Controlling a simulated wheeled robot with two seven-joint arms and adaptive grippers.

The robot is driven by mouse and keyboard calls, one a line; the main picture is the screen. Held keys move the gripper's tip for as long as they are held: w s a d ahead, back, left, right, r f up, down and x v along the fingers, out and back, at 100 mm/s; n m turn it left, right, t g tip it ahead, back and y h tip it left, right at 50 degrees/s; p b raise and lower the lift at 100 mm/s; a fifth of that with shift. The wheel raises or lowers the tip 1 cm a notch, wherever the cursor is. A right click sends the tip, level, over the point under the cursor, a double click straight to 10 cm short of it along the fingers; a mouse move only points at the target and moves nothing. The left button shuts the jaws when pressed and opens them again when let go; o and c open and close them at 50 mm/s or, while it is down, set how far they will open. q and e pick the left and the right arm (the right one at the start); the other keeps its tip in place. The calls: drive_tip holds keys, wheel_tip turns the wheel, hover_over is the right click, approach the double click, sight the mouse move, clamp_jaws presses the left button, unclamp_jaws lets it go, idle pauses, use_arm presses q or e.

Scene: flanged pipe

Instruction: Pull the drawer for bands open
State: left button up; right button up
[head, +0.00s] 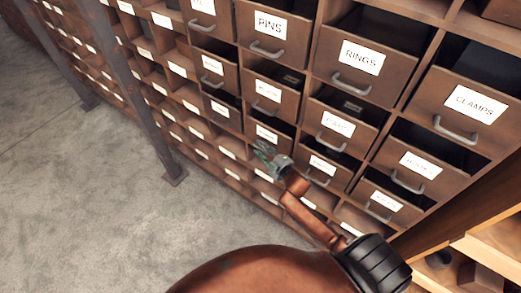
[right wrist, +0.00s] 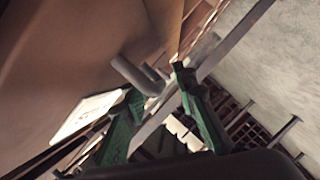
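No label that I can read in the head view says bands; several are too small or blurred. My right gripper (head: 266,152), with green fingers, is at the front of a small brown drawer with a white label (head: 266,133). In the right wrist view the two fingers (right wrist: 157,82) are apart. A grey bar handle (right wrist: 138,74) on a brown drawer front (right wrist: 75,60) lies at the gap between the fingertips. I cannot tell whether they touch it. The white label (right wrist: 85,115) there is too slanted to read. My left gripper is out of view.
Several neighbouring drawers stand partly open, including pins (head: 262,28), rings (head: 357,62) and clamps (head: 462,100). A dark post (head: 140,100) stands in front of the shelves at left. The grey floor (head: 80,200) is clear.

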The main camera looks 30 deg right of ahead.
drive_tip(key=shift+c, duration=0.7)
clamp_jaws()
